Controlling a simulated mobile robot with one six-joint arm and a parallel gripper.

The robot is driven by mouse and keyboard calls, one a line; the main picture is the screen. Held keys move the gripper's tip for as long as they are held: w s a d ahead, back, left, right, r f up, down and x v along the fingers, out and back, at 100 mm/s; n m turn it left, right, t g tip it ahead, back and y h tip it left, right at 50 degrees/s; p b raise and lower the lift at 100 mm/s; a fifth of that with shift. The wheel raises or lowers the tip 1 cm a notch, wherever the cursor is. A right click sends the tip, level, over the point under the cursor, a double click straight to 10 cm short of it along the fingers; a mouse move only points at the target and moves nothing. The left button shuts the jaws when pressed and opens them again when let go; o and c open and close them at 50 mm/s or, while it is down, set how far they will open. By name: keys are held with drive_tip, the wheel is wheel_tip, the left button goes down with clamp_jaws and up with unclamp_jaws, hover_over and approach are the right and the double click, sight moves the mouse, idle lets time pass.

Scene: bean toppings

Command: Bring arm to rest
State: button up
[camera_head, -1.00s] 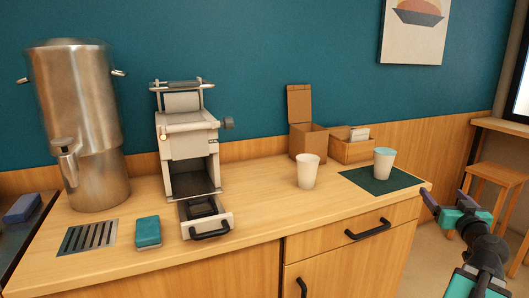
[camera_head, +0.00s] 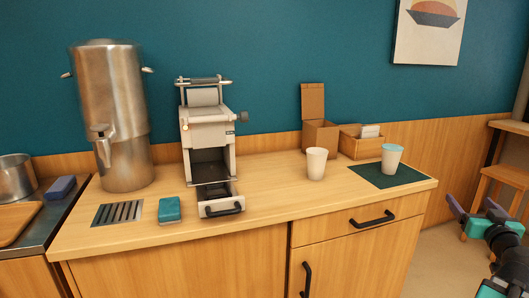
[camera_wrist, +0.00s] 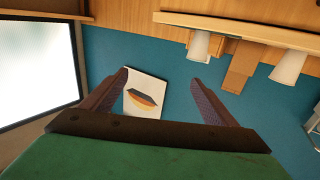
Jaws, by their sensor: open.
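My gripper (camera_head: 468,208) is at the right edge of the head view, beyond the counter's right end and over the floor. It is open and empty. In the wrist view my gripper (camera_wrist: 162,80) shows its two dark fingers spread apart with nothing between them; the wall picture (camera_wrist: 146,95) appears far behind them. This view is upside down.
The wooden counter (camera_head: 262,205) holds a steel urn (camera_head: 115,110), a white machine (camera_head: 206,130) with its drawer out, a teal sponge (camera_head: 169,210), a white cup (camera_head: 316,163), a cardboard box (camera_head: 320,137) and a teal-topped cup (camera_head: 391,158) on a dark mat (camera_head: 372,178). A stool (camera_head: 505,185) stands at right.

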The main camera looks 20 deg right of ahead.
drive_tip(key=w+a+f+n+g+y+p, duration=0.15)
drive_tip(key=w+a+f+y, duration=0.25)
drive_tip(key=w+a+f, duration=0.4)
drive_tip(key=w+a+f+g+y+p, duration=0.1)
drive_tip(key=w+a+f+y+p, duration=0.15)
drive_tip(key=w+a+f, duration=0.65)
drive_tip(key=w+a+f+n+g+y+p, duration=0.15)
drive_tip(key=a+f+g+y+p, duration=0.35)
drive_tip(key=a+f, duration=1.3)
drive_tip(key=s+a+f+n+g+y+p, duration=0.1)
drive_tip(key=s+a+f+g, duration=0.2)
drive_tip(key=s+a+f, duration=0.55)
drive_tip(key=s+a+f+n+g+y+p, duration=0.1)
drive_tip(key=s+a+f+g, duration=0.4)
drive_tip(key=a, duration=0.7)
drive_tip(key=s+a+f+n+g+h+p, duration=0.1)
drive_tip(key=s+a+f+g, duration=0.1)
drive_tip(key=s, duration=0.6)
drive_tip(key=s+a+f+g+h+p, duration=0.2)
drive_tip(key=s+a+f+g, duration=0.1)
drive_tip(key=s, duration=0.6)
wheel_tip(320, 180, down, 2)
drive_tip(key=shift+s+a+f+n, duration=0.1)
drive_tip(key=shift+s+a+n, duration=0.25)
drive_tip(key=shift+a, duration=0.55)
